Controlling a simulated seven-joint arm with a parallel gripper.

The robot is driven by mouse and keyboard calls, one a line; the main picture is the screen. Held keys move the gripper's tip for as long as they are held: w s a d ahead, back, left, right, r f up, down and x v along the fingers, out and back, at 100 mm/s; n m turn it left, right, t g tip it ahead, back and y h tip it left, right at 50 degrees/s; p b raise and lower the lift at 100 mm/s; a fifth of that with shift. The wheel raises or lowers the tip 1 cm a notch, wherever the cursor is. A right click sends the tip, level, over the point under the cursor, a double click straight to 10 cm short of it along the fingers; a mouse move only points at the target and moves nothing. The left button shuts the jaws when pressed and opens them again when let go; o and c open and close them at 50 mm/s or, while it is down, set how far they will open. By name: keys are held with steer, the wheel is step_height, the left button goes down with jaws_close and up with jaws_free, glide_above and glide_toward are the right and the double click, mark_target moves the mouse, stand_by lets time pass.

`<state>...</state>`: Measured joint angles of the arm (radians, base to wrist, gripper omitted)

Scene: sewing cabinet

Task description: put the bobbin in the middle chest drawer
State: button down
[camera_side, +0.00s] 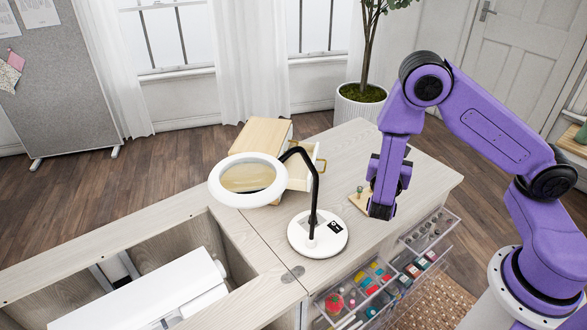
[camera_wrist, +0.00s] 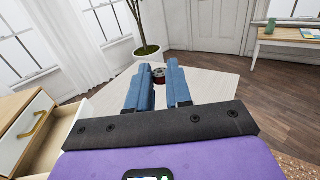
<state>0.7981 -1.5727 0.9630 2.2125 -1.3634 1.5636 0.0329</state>
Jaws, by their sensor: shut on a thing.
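My gripper (camera_side: 382,208) is low over the right part of the cabinet top, pointing down. The bobbin cannot be made out in the side view. The small chest (camera_side: 262,136) has a wooden top and stands at the back, partly hidden by the lamp. A drawer (camera_side: 299,180) of it is pulled out toward the gripper's side. In the wrist view the chest (camera_wrist: 20,116) shows at the left, with a brass handle.
A magnifier lamp (camera_side: 317,234) stands between the chest and the front edge, its ring and dark neck rising beside the drawer. A small wooden stand (camera_side: 359,200) is next to my gripper. Clear organiser drawers (camera_side: 352,297) stick out in front. The cabinet top's back right is clear.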

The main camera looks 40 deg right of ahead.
steer(key=s+d+f+m+g+y, duration=0.1)
steer(key=s+f+m+g, duration=0.1)
steer(key=s+m+g, duration=0.7)
steer(key=s+d+f+m+g, duration=0.1)
steer(key=s+f+m+g, duration=0.35)
steer(key=g, duration=0.85)
steer(key=w+a+f+m+g+y, duration=0.1)
steer(key=w+a+m+g+y, duration=0.1)
steer(key=a+m+y, duration=0.7)
steer(key=w+a+f+m+g+y, duration=0.1)
steer(key=w+a+m+g+y, duration=0.15)
steer(key=a+m+y, duration=0.65)
steer(key=w+r+m+t+y, duration=0.3)
steer(key=w+m+t+y, duration=0.5)
steer(key=w+t+y, duration=0.8)
steer(key=w+d+r+m+t+h, duration=0.2)
steer(key=w+d+m+t, duration=0.25)
steer(key=w, duration=0.45)
steer(key=w+d+r+m+t+h, duration=0.25)
steer(key=w+d+m+t, duration=0.2)
steer(key=w, duration=0.45)
steer(key=shift+t, duration=0.25)
steer(key=shift+a+f, duration=0.15)
steer(key=shift+f, duration=1.05)
steer(key=shift+a+f, duration=0.15)
steer(key=shift+f, duration=1)
